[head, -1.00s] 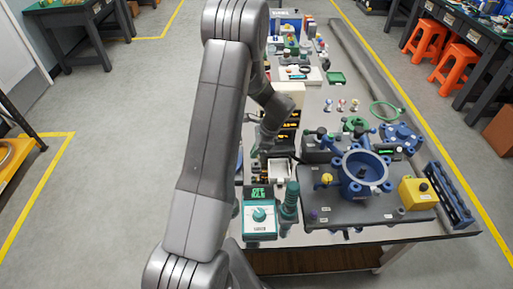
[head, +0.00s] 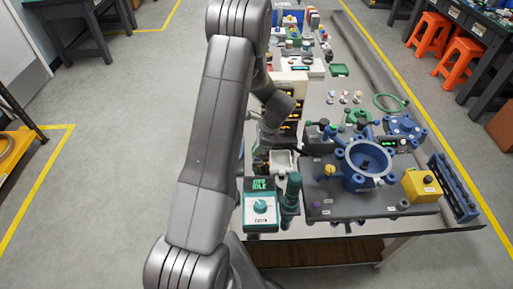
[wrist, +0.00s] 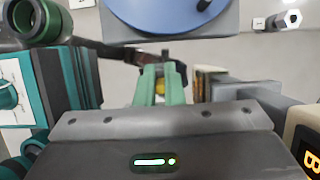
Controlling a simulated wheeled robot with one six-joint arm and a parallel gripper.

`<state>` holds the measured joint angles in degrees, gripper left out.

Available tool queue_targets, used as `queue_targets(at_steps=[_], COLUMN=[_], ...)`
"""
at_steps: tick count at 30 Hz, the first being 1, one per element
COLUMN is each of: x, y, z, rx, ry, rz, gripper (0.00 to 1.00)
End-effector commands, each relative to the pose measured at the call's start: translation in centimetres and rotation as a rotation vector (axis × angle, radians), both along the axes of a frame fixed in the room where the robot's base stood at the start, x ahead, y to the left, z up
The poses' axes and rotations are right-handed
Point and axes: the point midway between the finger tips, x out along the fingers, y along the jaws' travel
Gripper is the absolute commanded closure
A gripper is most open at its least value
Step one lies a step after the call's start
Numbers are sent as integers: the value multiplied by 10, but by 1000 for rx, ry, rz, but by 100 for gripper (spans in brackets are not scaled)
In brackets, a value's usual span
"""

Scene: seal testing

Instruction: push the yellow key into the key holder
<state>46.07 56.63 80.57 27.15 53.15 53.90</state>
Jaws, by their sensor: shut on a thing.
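My gripper (wrist: 160,84) shows in the wrist view with its green fingers closed on a small yellow piece (wrist: 160,88), which looks like the yellow key. Most of that piece is hidden between the fingers. A dark part lies just beyond the fingertips; I cannot tell whether they touch it. In the head view the gripper is mostly hidden behind my arm, near the white open tray (head: 283,161) at the table's left side. I cannot make out the key holder with certainty.
The teal box with a dial (head: 262,206) and the teal upright tool (head: 291,194) stand near the table's front left. A dark board (head: 340,208) carries a blue round vessel (head: 366,162), a yellow knob (head: 329,170) and a yellow box (head: 421,186). Black units with amber displays stand behind the tray.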

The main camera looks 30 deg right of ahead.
Motion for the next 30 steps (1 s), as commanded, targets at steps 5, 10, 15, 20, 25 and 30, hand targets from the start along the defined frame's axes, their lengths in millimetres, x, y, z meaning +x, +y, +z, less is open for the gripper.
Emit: queue_targets(at_steps=[5, 10, 15, 20, 25, 30], x=[0, 0, 0, 0, 0, 0], y=[1, 1, 1, 1, 1, 1], z=[0, 0, 0, -2, -6, -9], rx=[0, 0, 0, 0, 0, 0], ry=[0, 0, 0, 0, 0, 0], rz=[0, 0, 0, 0, 0, 0], gripper=[100, 100, 100, 100, 100, 100])
